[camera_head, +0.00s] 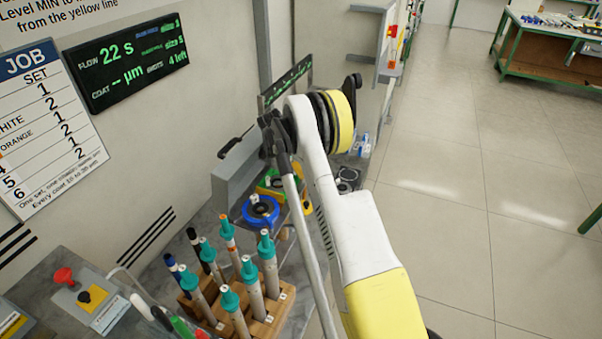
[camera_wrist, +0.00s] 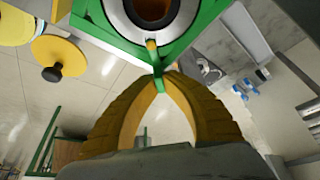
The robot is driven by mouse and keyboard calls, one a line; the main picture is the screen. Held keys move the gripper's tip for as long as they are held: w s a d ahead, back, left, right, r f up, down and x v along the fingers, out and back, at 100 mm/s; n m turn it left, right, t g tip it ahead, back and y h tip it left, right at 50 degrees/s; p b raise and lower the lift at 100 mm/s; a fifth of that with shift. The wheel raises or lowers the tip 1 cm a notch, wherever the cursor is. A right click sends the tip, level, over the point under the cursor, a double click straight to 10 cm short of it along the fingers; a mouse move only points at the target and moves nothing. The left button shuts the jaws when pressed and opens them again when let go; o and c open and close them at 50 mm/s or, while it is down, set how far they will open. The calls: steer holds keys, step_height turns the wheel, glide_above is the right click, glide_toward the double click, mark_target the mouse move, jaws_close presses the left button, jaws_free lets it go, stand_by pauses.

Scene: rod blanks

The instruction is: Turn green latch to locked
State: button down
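In the wrist view, the green latch (camera_wrist: 158,70) is a narrow green piece. It sticks out below a green frame (camera_wrist: 198,22) around a round opening with a pale ring, and a small yellow peg (camera_wrist: 151,45) stands just above it. My gripper (camera_wrist: 165,77) has two ribbed yellow fingers whose tips come together at the latch, with a green sliver between them. The contact itself is small and hard to make out. In the head view, a green part (camera_head: 270,184) shows behind the blue ring, partly covered by my arm. My gripper's fingertips are hidden there.
A blue ring fixture (camera_head: 261,210) stands nearest, before a grey housing (camera_head: 237,178). A control box with a red knob (camera_head: 64,276) is at left. Open floor lies to the right.

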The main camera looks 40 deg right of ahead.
steer(key=shift+m, duration=0.6)
steer(key=shift+g, duration=0.3)
steer(key=c, duration=1.5)
jaws_free()
